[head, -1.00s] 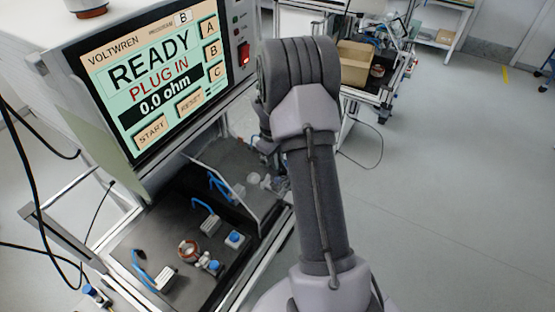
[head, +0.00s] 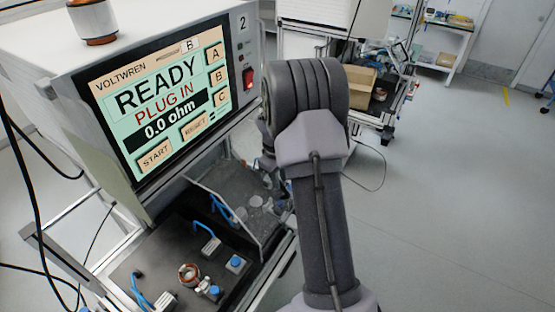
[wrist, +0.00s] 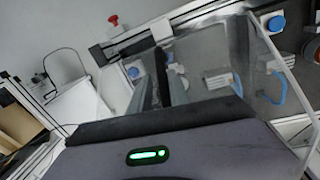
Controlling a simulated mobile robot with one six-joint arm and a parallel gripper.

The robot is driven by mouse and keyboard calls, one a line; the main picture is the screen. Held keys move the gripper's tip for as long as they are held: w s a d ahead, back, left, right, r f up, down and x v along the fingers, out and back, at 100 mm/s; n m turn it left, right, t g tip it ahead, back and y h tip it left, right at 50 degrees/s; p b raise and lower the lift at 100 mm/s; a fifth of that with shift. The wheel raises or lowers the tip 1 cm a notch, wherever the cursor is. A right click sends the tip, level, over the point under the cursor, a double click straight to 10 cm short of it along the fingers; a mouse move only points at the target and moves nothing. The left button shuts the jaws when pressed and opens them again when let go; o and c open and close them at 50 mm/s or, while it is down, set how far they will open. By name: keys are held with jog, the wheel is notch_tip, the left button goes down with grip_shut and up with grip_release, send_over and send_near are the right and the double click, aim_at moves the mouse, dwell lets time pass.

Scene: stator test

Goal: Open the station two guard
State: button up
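The station two guard (head: 228,212) is a clear panel under the screen in the head view, standing at a slant over the dark work deck. In the wrist view the clear guard (wrist: 262,62) fills the right side, its bright edge running down to the right. My gripper (wrist: 160,88) shows in the wrist view as two dark fingers with a gap between them. It looks open and empty, with the guard just to its right; whether they touch I cannot tell. In the head view my arm hides most of the gripper.
The tester screen (head: 160,95), numbered 2, reads READY, PLUG IN, 0.0 ohm. Floor at right is clear.

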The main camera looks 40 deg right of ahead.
notch_tip(320, 180, up, 14)
jog(key=a+p, duration=0.1)
jog(key=p, duration=0.1)
jog(key=shift+s+a+r, duration=0.2)
jog(key=shift+a+r, duration=0.05)
jog(key=shift+a, duration=0.15)
jog(key=shift+a, duration=0.1)
jog(key=s+a+f+m+t+b, duration=0.1)
jog(key=s+a+b, duration=0.35)
jog(key=a, duration=0.25)
jog(key=s+a+f+m+t+y+b, duration=0.1)
jog(key=s+a+t+b, duration=0.15)
jog(key=a+b, duration=0.4)
jog(key=s+a+f+m+b, duration=0.1)
jog(key=s+a+m+b, duration=0.1)
jog(key=s+a+b, duration=0.4)
jog(key=s+a+f+m+t+y+b, duration=0.2)
jog(key=s+a+f+b, duration=0.2)
jog(key=s+a+f, duration=0.3)
jog(key=shift+s+a+m+b, duration=0.3)
jog(key=shift+s+a+b, duration=0.1)
jog(key=shift+s+a, duration=0.6)
jog(key=shift+w+f, duration=0.1)
